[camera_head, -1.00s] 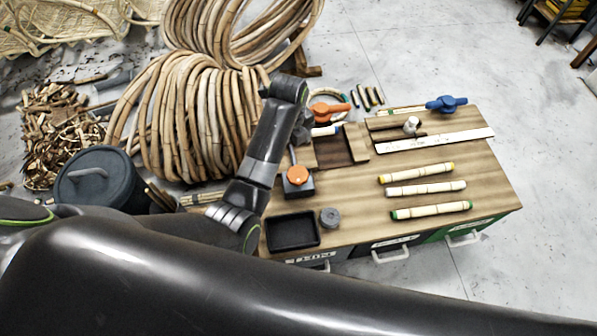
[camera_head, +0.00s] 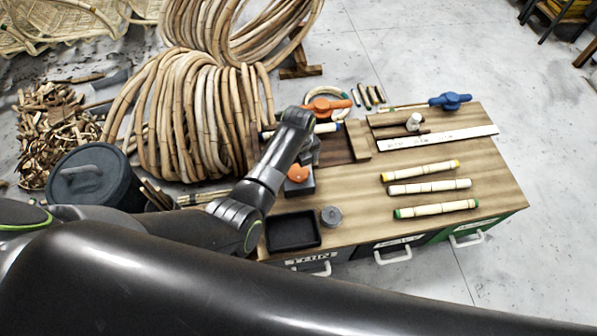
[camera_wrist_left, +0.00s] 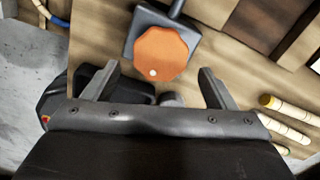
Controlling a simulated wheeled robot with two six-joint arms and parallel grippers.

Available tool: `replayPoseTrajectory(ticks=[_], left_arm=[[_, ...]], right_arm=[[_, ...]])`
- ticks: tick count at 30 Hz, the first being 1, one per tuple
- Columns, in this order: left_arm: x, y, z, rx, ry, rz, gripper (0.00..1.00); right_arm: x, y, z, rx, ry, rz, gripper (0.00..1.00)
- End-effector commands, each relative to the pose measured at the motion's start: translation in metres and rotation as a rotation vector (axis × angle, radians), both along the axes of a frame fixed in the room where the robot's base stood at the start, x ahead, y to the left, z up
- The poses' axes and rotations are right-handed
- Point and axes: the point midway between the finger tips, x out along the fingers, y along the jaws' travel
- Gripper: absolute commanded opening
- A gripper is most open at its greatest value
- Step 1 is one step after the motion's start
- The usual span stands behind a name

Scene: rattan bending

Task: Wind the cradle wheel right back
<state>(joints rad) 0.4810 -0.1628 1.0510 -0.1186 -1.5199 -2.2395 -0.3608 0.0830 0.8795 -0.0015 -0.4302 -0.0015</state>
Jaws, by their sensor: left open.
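The fingers are apart and hold nothing. My right gripper is not in view.
A black tray (camera_head: 293,232) and a grey round piece (camera_head: 331,217) are on the bench near its front. Three pale rods with coloured ends (camera_head: 430,188) lie to the right. An orange clamp (camera_head: 326,107) and rattan coils (camera_head: 190,120) are behind.

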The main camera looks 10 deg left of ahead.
Motion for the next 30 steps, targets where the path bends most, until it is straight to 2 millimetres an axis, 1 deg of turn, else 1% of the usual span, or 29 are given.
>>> replayPoseTrajectory(ticks=[1,3,7,12,18,19,27,29,30], left_arm=[[0.000,0.000,-0.011,0.001,0.002,0.000,0.79],[0.000,0.000,-0.018,0.000,0.001,0.000,0.79],[0.000,0.000,-0.028,0.000,0.000,0.001,0.79],[0.000,0.000,-0.031,0.000,0.000,0.001,0.79],[0.000,0.000,-0.031,0.000,0.000,0.001,0.79],[0.000,0.000,-0.031,0.000,0.000,0.001,0.78],[0.000,0.000,-0.031,0.000,0.000,0.001,0.42],[0.000,0.000,-0.031,0.000,0.000,0.001,0.34],[0.000,0.000,-0.031,0.000,0.000,0.001,0.34]], right_arm=[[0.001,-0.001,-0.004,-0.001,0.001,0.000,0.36],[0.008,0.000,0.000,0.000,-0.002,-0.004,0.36],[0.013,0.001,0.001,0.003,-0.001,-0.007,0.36],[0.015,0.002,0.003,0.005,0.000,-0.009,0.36],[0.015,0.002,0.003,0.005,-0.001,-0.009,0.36],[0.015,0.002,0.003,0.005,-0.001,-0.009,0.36],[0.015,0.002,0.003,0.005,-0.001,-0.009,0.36],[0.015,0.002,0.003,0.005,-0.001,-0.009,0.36],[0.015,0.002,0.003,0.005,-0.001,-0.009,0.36]])
